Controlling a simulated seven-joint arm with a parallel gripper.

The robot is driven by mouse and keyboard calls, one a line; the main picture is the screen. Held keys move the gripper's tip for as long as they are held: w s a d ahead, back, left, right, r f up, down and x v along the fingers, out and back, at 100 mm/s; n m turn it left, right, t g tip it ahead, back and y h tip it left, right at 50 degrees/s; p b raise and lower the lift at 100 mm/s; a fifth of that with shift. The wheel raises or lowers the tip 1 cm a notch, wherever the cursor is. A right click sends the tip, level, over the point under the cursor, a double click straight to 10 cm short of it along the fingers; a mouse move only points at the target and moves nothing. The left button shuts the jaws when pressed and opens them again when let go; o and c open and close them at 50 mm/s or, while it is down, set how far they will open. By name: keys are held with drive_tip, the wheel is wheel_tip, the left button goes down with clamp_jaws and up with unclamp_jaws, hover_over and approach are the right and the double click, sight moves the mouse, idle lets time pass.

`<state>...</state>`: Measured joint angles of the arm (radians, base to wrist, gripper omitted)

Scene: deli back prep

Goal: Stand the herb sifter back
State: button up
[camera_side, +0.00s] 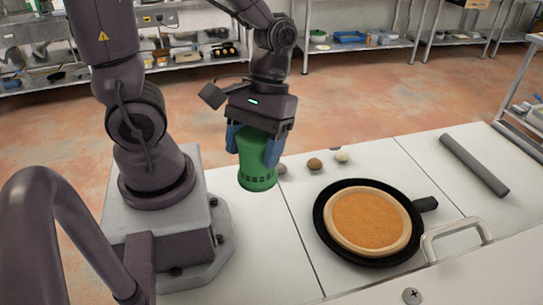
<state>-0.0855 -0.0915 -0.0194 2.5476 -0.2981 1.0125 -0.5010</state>
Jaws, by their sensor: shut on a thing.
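The herb sifter (256,165) is a green, ribbed, cup-like container with dark slots around its lower part. My gripper (254,150) points down and is shut on it, with a blue finger on each side. The sifter looks roughly upright, just left of the pan. I cannot tell whether its bottom touches the white worktop or hangs slightly above it. Its upper end is hidden under the gripper body.
A black pan (421,253) with an orange-topped flatbread (369,221) lies right of the sifter. Several small round items (314,164) sit behind. A grey bar (474,165) lies at the right, and a metal handle (456,238) stands at the front. Worktop (270,245) before the sifter is clear.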

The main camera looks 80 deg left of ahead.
drive_tip(key=s+a+f, duration=0.1)
drive_tip(key=a+f, duration=0.1)
drive_tip(key=a, duration=0.7)
drive_tip(key=s+a+f+m, duration=0.1)
drive_tip(key=a+f, duration=0.1)
drive_tip(key=a, duration=0.7)
drive_tip(key=shift+s+a, duration=0.2)
drive_tip(key=shift+s, duration=0.15)
drive_tip(key=shift+f, duration=0.1)
drive_tip(key=shift+f, duration=5.65)
drive_tip(key=shift+f, duration=0.7)
drive_tip(key=o, duration=1.2)
drive_tip(key=shift+c, duration=0.2)
